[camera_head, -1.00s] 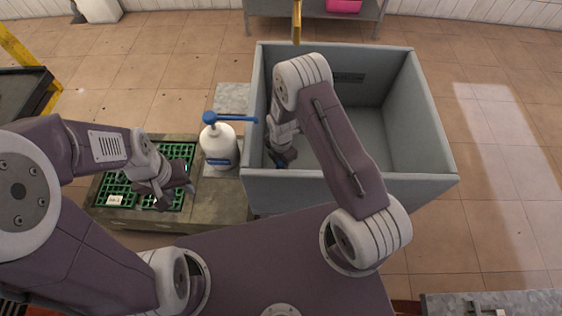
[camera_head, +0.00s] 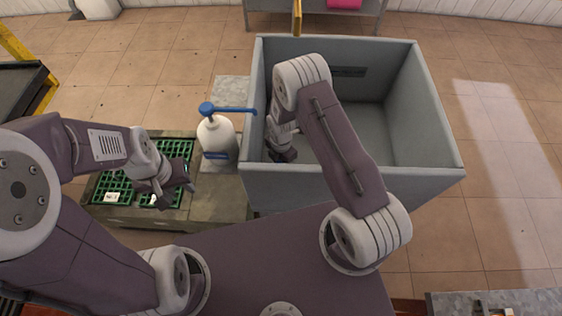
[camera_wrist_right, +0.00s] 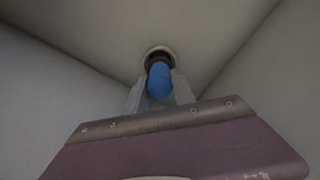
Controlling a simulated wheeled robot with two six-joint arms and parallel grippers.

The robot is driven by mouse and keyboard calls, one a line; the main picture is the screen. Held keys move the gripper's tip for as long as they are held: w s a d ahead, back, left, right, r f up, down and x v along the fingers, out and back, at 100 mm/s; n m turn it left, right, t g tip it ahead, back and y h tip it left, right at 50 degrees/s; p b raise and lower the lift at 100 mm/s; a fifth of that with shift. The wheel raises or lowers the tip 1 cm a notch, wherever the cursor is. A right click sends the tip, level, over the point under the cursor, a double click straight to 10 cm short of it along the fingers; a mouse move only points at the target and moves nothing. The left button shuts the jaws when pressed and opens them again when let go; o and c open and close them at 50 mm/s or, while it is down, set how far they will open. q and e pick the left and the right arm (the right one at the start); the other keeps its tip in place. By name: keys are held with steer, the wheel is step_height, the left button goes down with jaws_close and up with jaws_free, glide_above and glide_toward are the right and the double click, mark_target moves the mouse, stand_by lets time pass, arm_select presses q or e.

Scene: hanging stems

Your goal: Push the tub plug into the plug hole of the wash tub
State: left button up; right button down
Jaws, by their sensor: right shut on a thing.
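The grey wash tub (camera_head: 415,110) stands in the middle of the head view. My right arm reaches over its near side, and my right gripper (camera_head: 283,156) is down inside, near the left wall. In the right wrist view my right gripper (camera_wrist_right: 159,92) is shut on the blue tub plug (camera_wrist_right: 159,80). The plug's dark end lies against or just inside the pale-rimmed plug hole (camera_wrist_right: 158,49); how deep it sits I cannot tell. The plug is hidden in the head view. My left gripper (camera_head: 177,194) is open and empty above the bench.
A white pump bottle (camera_head: 217,140) with a blue spout stands left of the tub on a bench (camera_head: 222,200). Green trays (camera_head: 118,183) lie on the bench below my left gripper. Open tiled floor lies to the right.

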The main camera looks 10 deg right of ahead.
steer(key=shift+f+b, duration=0.85)
steer(key=shift+f, duration=0.4)
steer(key=shift+f, duration=0.25)
steer(key=c, duration=1)
jaws_free()
steer(key=shift+o, duration=0.2)
steer(key=shift+r, duration=0.1)
step_height(320, 180, up, 9)
steer(key=shift+f+p, duration=0.1)
steer(key=shift+p, duration=0.4)
